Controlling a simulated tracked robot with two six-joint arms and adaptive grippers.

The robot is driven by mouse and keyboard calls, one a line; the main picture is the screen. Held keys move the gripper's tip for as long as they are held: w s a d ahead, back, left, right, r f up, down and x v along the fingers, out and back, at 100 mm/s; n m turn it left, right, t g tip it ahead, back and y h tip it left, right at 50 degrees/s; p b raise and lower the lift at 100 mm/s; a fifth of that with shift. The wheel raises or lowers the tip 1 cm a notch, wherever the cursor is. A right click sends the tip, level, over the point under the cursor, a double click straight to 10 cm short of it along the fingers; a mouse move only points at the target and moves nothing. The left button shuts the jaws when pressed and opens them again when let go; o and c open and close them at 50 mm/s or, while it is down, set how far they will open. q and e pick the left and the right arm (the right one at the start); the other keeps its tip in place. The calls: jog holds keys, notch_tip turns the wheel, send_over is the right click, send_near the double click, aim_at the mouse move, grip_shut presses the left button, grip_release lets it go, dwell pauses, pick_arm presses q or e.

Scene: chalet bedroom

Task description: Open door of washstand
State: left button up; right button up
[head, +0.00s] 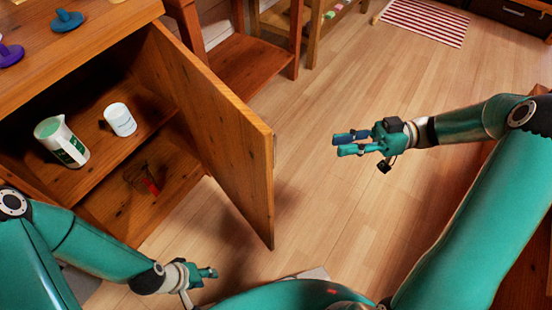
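The wooden washstand (88,32) stands at the left. Its door (222,130) is swung wide open, away from the front, and the shelves inside are exposed. A small pale handle shows at the door's free edge. My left gripper (210,273) is low in the picture, in front of the washstand and apart from the door. Its fingers are small and partly hidden, so its opening is unclear. My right gripper (338,144) is over the floor right of the door, clear of it. Its two fingers are apart with nothing between them.
Inside the washstand are a white and green jug (62,142), a white cup (120,119) and a small reddish item (150,182). Purple (9,53) and blue (66,20) items sit on top. A lower wooden unit (250,68) stands behind the door. The wooden floor (350,85) is clear around a striped rug (426,20).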

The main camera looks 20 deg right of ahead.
jog(key=shift+n+t, duration=0.6)
jog(key=shift+t, duration=0.3)
jog(key=b+x, duration=0.1)
jog(key=x, duration=0.4)
jog(key=b+x, duration=0.2)
jog(key=x, duration=0.3)
jog(key=b+x, duration=0.1)
jog(key=x, duration=0.5)
jog(key=shift+w+f+b, duration=0.1)
jog(key=shift+f+b, duration=0.25)
jog(key=shift+b, duration=0.05)
pick_arm(q)
notch_tip(320, 180, down, 6)
jog(key=shift+r, duration=0.15)
pick_arm(e)
grip_shut()
